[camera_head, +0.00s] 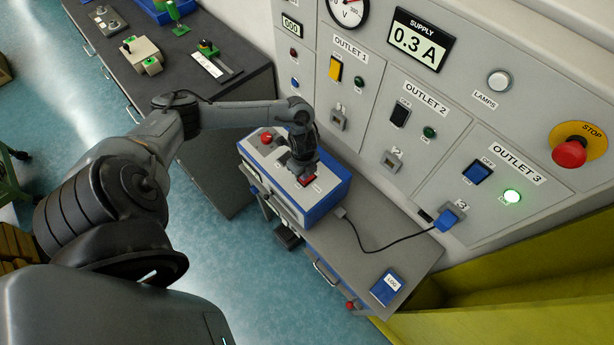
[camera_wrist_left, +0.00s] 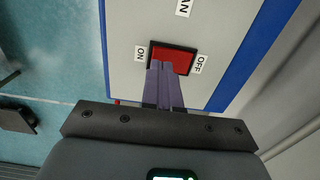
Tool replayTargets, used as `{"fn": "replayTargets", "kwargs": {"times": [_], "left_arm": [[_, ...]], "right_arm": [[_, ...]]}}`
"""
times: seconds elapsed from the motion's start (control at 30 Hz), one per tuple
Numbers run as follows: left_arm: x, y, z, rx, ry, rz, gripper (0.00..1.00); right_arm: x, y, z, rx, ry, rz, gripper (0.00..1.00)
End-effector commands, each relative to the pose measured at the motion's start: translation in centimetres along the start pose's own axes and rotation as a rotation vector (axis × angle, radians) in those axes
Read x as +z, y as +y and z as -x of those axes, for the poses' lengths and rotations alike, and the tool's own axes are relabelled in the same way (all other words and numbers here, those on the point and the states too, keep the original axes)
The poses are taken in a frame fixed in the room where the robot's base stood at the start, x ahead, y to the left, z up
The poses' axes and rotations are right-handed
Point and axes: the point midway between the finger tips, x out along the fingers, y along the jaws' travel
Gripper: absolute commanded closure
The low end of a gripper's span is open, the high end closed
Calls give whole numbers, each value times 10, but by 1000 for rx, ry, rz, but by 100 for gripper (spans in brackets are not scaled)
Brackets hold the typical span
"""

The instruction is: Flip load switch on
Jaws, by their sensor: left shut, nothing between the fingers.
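The load switch is a red rocker (camera_wrist_left: 173,58) with ON and OFF labels, on the blue and white load box (camera_head: 327,192). In the head view the red switch (camera_head: 305,180) shows just below my left gripper (camera_head: 301,172). In the left wrist view the gripper's two fingers (camera_wrist_left: 164,68) are shut together with nothing between them. Their tips overlap the lower part of the rocker, nearer the ON side. I cannot tell whether they touch it. Which way the rocker is tilted is not clear. My right gripper is not in view.
A cable runs from the box to the blue plug (camera_head: 447,219) at outlet 3, whose green lamp (camera_head: 512,196) is lit. The supply display (camera_head: 419,40) reads 0.3 A. A red emergency stop (camera_head: 570,153) is at right. A blue LOG book (camera_head: 386,287) lies on the bench.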

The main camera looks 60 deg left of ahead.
Motion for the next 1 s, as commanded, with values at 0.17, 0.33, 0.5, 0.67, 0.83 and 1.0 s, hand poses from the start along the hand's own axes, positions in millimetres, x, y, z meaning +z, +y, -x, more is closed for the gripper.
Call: {"fn": "replayTargets", "kwargs": {"times": [0.17, 0.33, 0.5, 0.67, 0.83, 1.0], "left_arm": [[0, 0, -1, 0, 0, 0, 100], [0, 0, -3, 0, 0, 0, 100], [0, 0, -6, 0, 0, 0, 100], [0, 0, -8, 0, 0, 0, 100], [0, 0, -10, 0, 0, 0, 100], [0, 0, -13, 0, 0, 0, 100]], "right_arm": [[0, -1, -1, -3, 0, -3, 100], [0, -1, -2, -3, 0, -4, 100], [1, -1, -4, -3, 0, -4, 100], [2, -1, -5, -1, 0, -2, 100], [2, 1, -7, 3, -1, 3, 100], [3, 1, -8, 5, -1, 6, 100]]}}
